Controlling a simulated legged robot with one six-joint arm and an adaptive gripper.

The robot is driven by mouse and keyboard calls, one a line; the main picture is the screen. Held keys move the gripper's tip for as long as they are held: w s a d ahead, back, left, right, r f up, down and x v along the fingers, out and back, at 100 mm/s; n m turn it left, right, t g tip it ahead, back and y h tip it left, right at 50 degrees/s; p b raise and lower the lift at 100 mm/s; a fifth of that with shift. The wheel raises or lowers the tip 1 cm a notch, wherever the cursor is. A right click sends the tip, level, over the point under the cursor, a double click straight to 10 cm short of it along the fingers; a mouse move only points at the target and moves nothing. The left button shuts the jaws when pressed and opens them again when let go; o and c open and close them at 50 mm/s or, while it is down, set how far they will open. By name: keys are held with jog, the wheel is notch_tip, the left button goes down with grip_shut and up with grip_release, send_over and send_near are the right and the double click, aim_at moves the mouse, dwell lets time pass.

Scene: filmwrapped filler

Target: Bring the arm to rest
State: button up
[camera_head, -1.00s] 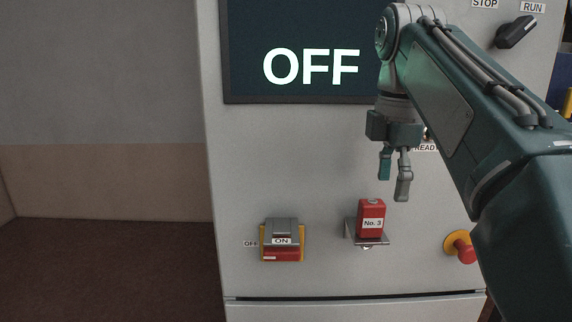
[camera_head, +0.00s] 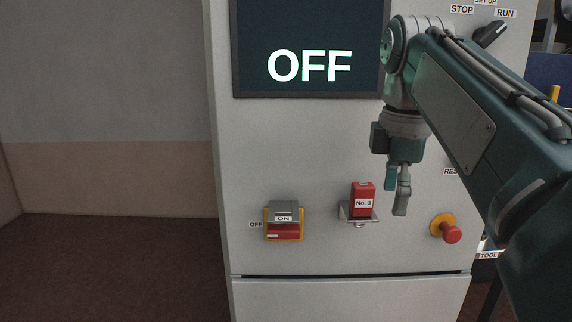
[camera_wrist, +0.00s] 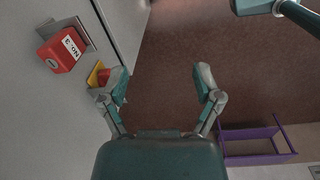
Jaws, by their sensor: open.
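My gripper (camera_head: 396,188) hangs pointing down in front of the grey machine cabinet (camera_head: 310,150), to the right of a red block labelled "No. 3" (camera_head: 363,195). The block sits on a small metal bracket (camera_head: 345,213) on the cabinet face. In the wrist view my gripper (camera_wrist: 163,84) has its two fingers spread with nothing between them. The red block (camera_wrist: 62,52) shows there at the upper left, apart from the fingers.
A screen reading "OFF" (camera_head: 310,35) is on the cabinet above a red and yellow switch (camera_head: 284,230). A red emergency button (camera_head: 450,234) is at the right. A purple frame (camera_wrist: 255,135) stands on the floor, which is otherwise open (camera_wrist: 200,45).

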jog(key=s+f+m+t, duration=0.2)
jog(key=s+f+m, duration=0.4)
jog(key=f, duration=0.6)
jog(key=s+f+m+t, duration=0.3)
jog(key=s+f+m, duration=0.4)
jog(key=f+m, duration=0.3)
notch_tip(320, 180, down, 2)
jog(key=shift+s+f, duration=0.2)
jog(key=shift+f, duration=0.05)
